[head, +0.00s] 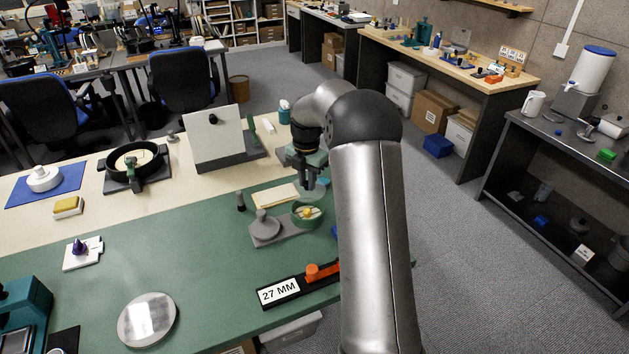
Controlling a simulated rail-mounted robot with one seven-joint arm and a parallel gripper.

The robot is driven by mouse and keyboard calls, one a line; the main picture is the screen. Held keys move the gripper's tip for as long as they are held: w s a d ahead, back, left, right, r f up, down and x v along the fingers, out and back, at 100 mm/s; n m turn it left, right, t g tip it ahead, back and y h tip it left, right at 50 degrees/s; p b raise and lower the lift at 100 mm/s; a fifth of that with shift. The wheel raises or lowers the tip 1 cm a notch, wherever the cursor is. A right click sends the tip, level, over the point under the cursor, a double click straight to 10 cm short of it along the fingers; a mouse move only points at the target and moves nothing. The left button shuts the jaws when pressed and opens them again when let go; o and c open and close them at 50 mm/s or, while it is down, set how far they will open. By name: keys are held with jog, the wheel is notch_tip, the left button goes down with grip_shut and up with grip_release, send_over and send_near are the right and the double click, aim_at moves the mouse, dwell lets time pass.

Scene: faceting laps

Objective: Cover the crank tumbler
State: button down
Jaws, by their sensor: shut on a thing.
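My gripper (309,182) points down above a grey base near the far right part of the green bench mat. It is shut on a small, pale, see-through thing (315,193), whose shape is partly hidden by the fingers. Just below is a small round green cup (308,222) with a yellow-orange piece (306,212) showing in its open top. A grey round knobbed disc (264,226) lies beside it on the same base (268,241). I take this cup and base for the crank tumbler, but no crank shows clearly. I cannot tell whether the held thing touches the cup.
A dark upright cylinder (240,201) and a pale flat block (275,196) stand close by. The 27 MM sign (279,292) and an orange piece (318,273) are in front. A silver disc (147,319) lies front left. My arm hides the bench's right side.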

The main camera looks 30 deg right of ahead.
aim_at(307, 189)
jog(key=shift+a, duration=0.1)
dwell(0.3)
jog(key=shift+f+b, duration=1.3)
jog(key=shift+f, duration=1.35)
jog(key=shift+f, duration=0.8)
dwell(0.6)
jog(key=c, duration=1.2)
grip_release()
jog(key=shift+r, duration=0.1)
notch_tip(307, 189, up, 17)
jog(key=b, duration=0.1)
jog(key=shift+r, duration=0.15)
